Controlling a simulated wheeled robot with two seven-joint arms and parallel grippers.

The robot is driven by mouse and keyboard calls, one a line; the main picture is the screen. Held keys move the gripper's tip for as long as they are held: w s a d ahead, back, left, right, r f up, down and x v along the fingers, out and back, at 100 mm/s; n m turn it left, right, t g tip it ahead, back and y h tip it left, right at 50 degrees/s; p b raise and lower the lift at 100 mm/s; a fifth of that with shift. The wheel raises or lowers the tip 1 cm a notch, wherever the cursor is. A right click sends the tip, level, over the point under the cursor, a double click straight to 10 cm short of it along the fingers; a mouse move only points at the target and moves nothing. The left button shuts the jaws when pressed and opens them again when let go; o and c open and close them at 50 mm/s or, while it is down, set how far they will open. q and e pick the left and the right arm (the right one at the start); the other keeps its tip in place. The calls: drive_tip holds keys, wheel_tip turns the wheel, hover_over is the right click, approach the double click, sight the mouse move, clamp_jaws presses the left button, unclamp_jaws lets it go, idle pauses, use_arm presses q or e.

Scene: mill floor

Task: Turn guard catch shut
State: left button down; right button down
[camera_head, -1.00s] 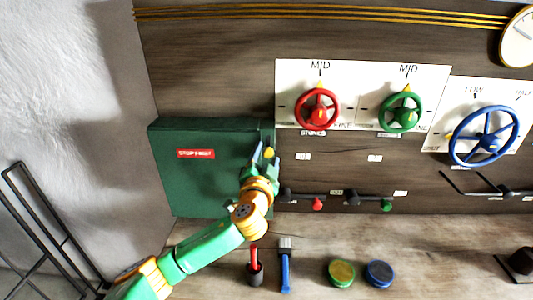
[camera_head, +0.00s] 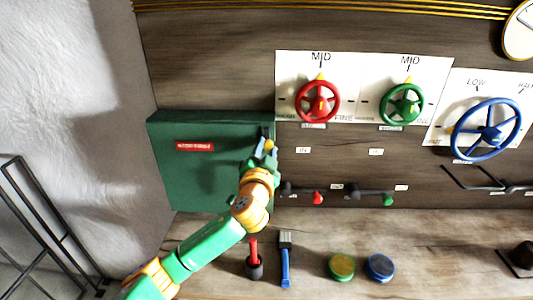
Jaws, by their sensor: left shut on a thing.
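The guard is a dark green box (camera_head: 205,180) with a red label (camera_head: 195,146), fixed to the wooden wall panel at the left. Its front looks closed. A small yellow catch (camera_head: 269,145) sits near the right edge of the box. My left gripper (camera_head: 266,147) is at that catch, its fingers closed around it. The gripper partly hides the catch, so its exact angle is hard to tell. My right gripper is not in view.
Right of the box are a red handwheel (camera_head: 317,102), a green handwheel (camera_head: 403,104) and a blue handwheel (camera_head: 486,129). Levers with red (camera_head: 317,198) and green (camera_head: 388,200) knobs sit below. A brush (camera_head: 285,260) and two round tins (camera_head: 342,267) lie on the bench.

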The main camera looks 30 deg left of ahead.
use_arm(q)
drive_tip(key=n+b, duration=0.3)
drive_tip(key=shift+f+n, duration=0.3)
drive_tip(key=n+b, duration=0.2)
drive_tip(key=n, duration=0.2)
drive_tip(key=shift+r+n+y+b, duration=0.1)
drive_tip(key=shift+n+y+b, duration=0.3)
drive_tip(key=n+b, duration=0.1)
drive_tip(key=n, duration=0.3)
drive_tip(key=shift+d+n+y+b, duration=0.1)
drive_tip(key=shift+n+y+b, duration=0.2)
drive_tip(key=shift+n+b, duration=0.1)
drive_tip(key=shift+w+r+n, duration=0.1)
drive_tip(key=shift+r+n, duration=0.1)
drive_tip(key=shift+n, duration=1.9)
drive_tip(key=shift+r+y, duration=0.1)
drive_tip(key=shift+y, duration=0.3)
drive_tip(key=c, duration=0.9)
unclamp_jaws()
drive_tip(key=o, duration=0.3)
drive_tip(key=shift+w+f, duration=0.15)
drive_tip(key=shift+f, duration=0.05)
